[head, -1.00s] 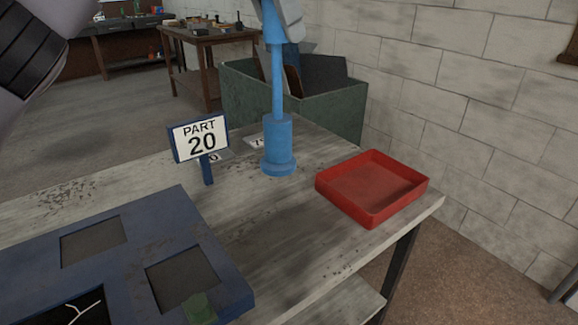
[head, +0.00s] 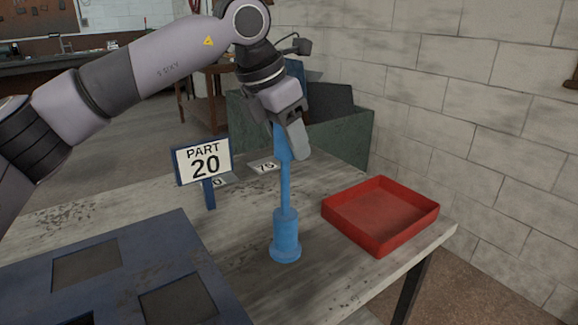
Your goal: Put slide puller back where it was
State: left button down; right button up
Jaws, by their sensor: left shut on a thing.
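The blue slide puller (head: 286,195) is upright over the grey bench (head: 330,262), with its wide round foot at the bottom. My left gripper (head: 290,140) is shut on its upper end, which the fingers partly hide. I cannot tell whether the foot touches the bench or hangs just above it. A "PART 20" sign (head: 204,162) stands to the left of the puller. My right gripper is not in view.
A red tray (head: 381,214) sits at the bench's right end, close to the puller. A blue panel with dark square recesses (head: 140,262) lies at front left. A green bin (head: 345,140) stands behind the bench, beside a block wall (head: 480,120).

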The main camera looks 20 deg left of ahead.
aim_at(289, 163)
pick_arm(q)
notch_tip(289, 163, down, 4)
jog(key=shift+f, duration=0.15)
dwell(0.3)
jog(key=shift+f, duration=0.1)
jog(key=shift+f+b, duration=0.15)
jog(key=shift+b, duration=0.15)
jog(key=c, duration=0.6)
grip_release()
jog(key=shift+r, duration=0.4)
jog(key=v, duration=1.1)
jog(key=shift+s+r, duration=0.2)
jog(key=shift+s, duration=0.05)
